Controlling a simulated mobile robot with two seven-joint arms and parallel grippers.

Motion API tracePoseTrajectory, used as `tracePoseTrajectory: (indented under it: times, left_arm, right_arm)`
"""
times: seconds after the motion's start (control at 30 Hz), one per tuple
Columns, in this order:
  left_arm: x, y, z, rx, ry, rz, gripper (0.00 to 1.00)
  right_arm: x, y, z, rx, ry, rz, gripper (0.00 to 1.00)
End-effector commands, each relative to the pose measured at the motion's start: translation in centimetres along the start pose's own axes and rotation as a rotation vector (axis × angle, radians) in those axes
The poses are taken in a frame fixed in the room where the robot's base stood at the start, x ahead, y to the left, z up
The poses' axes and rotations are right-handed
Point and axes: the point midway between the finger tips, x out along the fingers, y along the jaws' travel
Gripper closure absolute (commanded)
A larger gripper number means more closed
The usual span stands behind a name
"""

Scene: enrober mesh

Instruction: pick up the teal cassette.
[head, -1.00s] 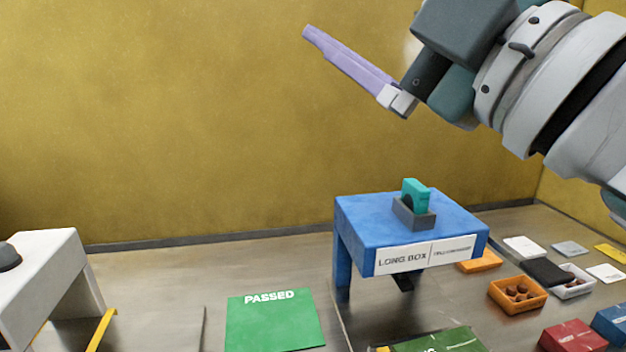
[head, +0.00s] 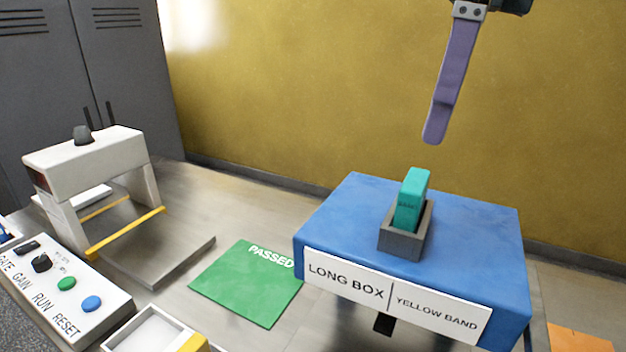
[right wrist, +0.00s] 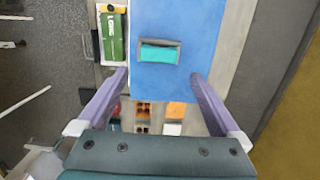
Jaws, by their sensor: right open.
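The teal cassette (head: 411,200) stands upright in a dark grey holder (head: 404,243) on top of a blue stand (head: 480,235). Its lower part is hidden inside the holder. My right gripper (head: 434,140) hangs above the cassette, its purple finger pointing down, apart from it. In the right wrist view the right gripper (right wrist: 160,75) is open, with its two purple fingers wide apart and nothing between them. The cassette (right wrist: 158,54) shows there from above, beyond the fingertips and roughly centred between them. My left gripper is in neither view.
The stand's front label (head: 392,297) reads "LONG BOX" and "YELLOW BAND". A green "PASSED" mat (head: 246,285) lies to its left. A white gate-like machine (head: 92,165) and a button panel (head: 68,290) stand farther left. The space above the stand is free around the gripper.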

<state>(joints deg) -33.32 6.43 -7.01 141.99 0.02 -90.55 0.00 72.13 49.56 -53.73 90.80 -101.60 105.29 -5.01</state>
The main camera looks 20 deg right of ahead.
Motion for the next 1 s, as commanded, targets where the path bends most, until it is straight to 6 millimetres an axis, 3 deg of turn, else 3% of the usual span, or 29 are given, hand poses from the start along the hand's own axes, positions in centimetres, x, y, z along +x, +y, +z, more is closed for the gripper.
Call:
tracePoseTrajectory:
  times: [0.63,0.93,1.0]
  left_arm:
    - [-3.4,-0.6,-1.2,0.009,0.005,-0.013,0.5]
    - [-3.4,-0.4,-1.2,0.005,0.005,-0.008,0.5]
    - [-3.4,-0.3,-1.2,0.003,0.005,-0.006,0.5]
  right_arm:
    - [8.4,0.2,0.1,-0.001,0.002,0.005,0.0]
    - [9.3,0.1,0.1,-0.003,0.0,0.002,0.0]
    - [9.3,0.1,0.1,-0.003,0.0,0.002,0.08]
